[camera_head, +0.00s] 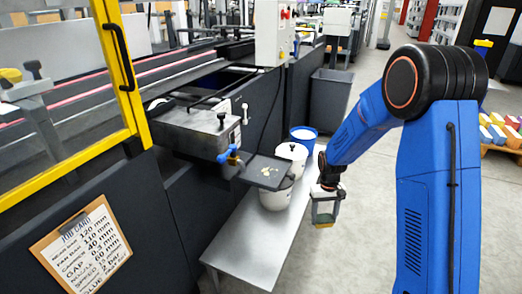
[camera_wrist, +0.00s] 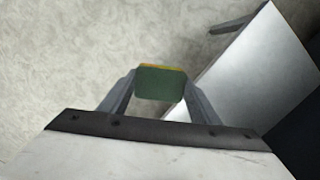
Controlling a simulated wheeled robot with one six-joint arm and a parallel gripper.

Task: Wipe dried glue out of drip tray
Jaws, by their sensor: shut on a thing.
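My gripper (camera_head: 325,207) is shut on a sponge (camera_head: 325,219) with a green face and a yellow part. In the wrist view the sponge (camera_wrist: 160,84) sits between the two fingers of my gripper (camera_wrist: 160,95). The dark drip tray (camera_head: 257,179) is below the glue unit's blue valve, left of my gripper and apart from it. Pale yellowish dried glue (camera_head: 266,171) lies on the tray's middle. The sponge hangs in the air, just right of the bench's edge.
A grey metal bench (camera_head: 247,245) runs under the tray; its front part is bare.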

